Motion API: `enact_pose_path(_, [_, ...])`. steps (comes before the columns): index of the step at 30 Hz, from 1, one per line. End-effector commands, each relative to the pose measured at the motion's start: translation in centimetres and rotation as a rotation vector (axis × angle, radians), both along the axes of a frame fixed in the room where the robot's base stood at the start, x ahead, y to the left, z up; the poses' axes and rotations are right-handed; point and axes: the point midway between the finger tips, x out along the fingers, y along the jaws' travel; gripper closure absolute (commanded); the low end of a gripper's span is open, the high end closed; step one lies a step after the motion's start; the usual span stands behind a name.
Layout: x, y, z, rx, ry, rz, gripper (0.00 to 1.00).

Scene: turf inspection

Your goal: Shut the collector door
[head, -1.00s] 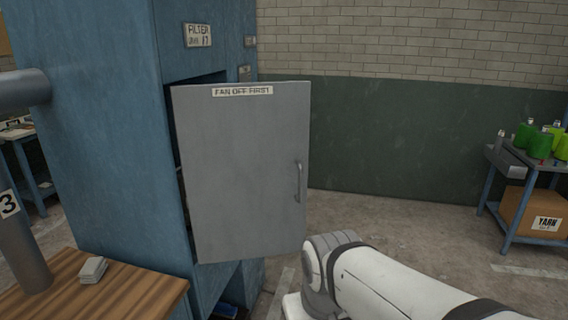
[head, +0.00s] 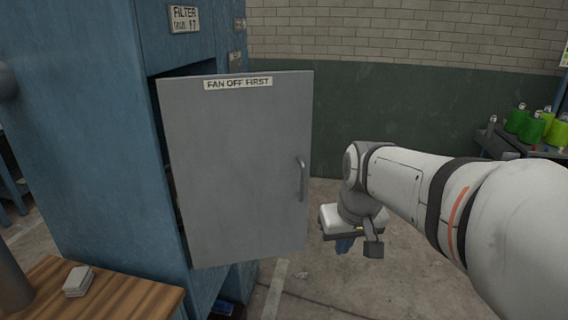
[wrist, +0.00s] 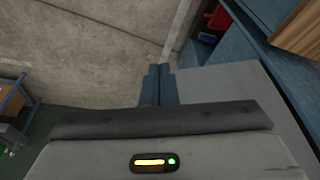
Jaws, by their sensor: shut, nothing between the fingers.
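The collector door (head: 235,170) is a flat grey panel labelled "FAN OFF FIRST", with a bar handle (head: 301,178) near its right edge. It stands open from the blue collector cabinet (head: 85,110), and a dark opening shows above and behind it. My gripper (head: 345,245) is to the right of the door, lower than the handle and apart from it in the head view. In the wrist view its two blue fingers (wrist: 160,72) are together and empty. A grey panel, apparently the door (wrist: 245,95), lies just right of the fingers there.
A wooden-topped table (head: 110,295) with a small pale stack (head: 78,281) is at the lower left. A blue table with green yarn cones (head: 530,127) stands at the far right. Concrete floor (head: 300,285) is open around my gripper.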

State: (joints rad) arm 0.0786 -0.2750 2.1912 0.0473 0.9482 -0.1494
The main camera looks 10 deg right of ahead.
Motion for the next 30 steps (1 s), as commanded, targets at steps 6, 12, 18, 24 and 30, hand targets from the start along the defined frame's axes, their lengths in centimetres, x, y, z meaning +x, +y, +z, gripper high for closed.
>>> enact_pose_path(6, [12.3,-0.2,6.6,0.005,-0.053,0.048,1.00])
enact_pose_path(12, [18.8,-0.5,9.1,0.007,-0.087,0.078,1.00])
enact_pose_path(18, [20.9,-0.6,9.2,0.006,-0.098,0.088,1.00])
enact_pose_path(24, [22.0,-0.5,6.3,0.007,-0.095,0.087,1.00])
enact_pose_path(30, [23.5,-0.3,2.3,0.007,-0.095,0.087,1.00])
